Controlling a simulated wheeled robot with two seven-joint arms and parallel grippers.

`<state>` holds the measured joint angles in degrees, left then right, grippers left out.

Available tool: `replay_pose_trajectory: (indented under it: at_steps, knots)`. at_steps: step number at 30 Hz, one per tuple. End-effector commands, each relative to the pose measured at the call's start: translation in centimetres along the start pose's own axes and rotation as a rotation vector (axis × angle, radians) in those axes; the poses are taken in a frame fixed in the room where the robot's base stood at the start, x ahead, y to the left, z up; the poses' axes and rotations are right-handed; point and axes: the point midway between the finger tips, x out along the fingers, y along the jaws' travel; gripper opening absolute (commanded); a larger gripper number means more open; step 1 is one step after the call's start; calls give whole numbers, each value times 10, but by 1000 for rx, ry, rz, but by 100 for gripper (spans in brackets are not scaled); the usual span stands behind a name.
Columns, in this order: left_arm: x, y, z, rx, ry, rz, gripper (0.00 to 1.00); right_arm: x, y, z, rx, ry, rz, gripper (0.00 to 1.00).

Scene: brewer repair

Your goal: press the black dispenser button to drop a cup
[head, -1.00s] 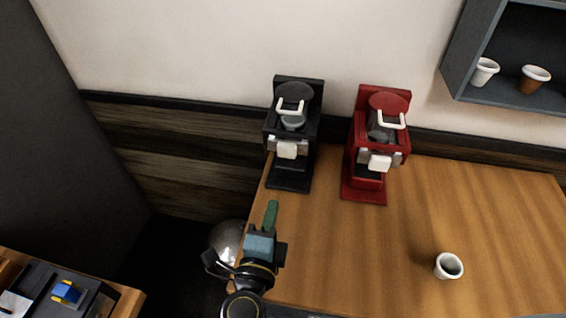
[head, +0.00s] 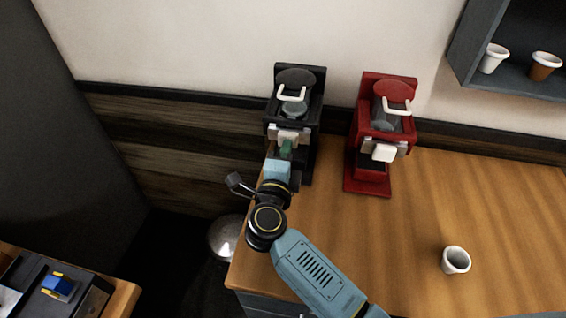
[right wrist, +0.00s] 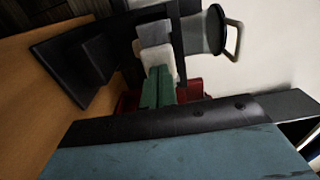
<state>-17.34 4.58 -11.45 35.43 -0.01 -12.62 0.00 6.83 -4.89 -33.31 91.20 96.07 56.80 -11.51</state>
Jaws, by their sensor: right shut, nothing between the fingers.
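The black dispenser (head: 302,78) stands against the wall at the table's left end. Its white front block (head: 282,133) is partly hidden by my right gripper (head: 287,149); this block also shows in the right wrist view (right wrist: 155,56). My right gripper is shut and empty, and its green fingertips (right wrist: 158,86) are together just in front of that block, overlapping its lower part. I cannot tell whether they touch it. The dispenser's lower front and base are partly hidden behind my gripper. My left gripper is not in view.
A red dispenser (head: 372,172) stands close to the right of the black one. A white cup (head: 456,260) stands on the wooden table (head: 400,240), with clear room around it. A wall shelf (head: 490,88) holds cups at upper right. A metal dome (head: 225,236) is left of the table.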

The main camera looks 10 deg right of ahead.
Motion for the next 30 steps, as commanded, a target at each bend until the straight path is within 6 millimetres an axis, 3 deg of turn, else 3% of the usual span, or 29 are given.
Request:
replay_pose_trajectory:
  at_steps: [10,19,30]
  knots:
    - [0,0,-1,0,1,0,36,3,-1,0,0,1,-1,0]
    - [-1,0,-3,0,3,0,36,40,-1,0,1,0,-1,0]
    - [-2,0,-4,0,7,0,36,41,-2,0,1,0,-3,0]
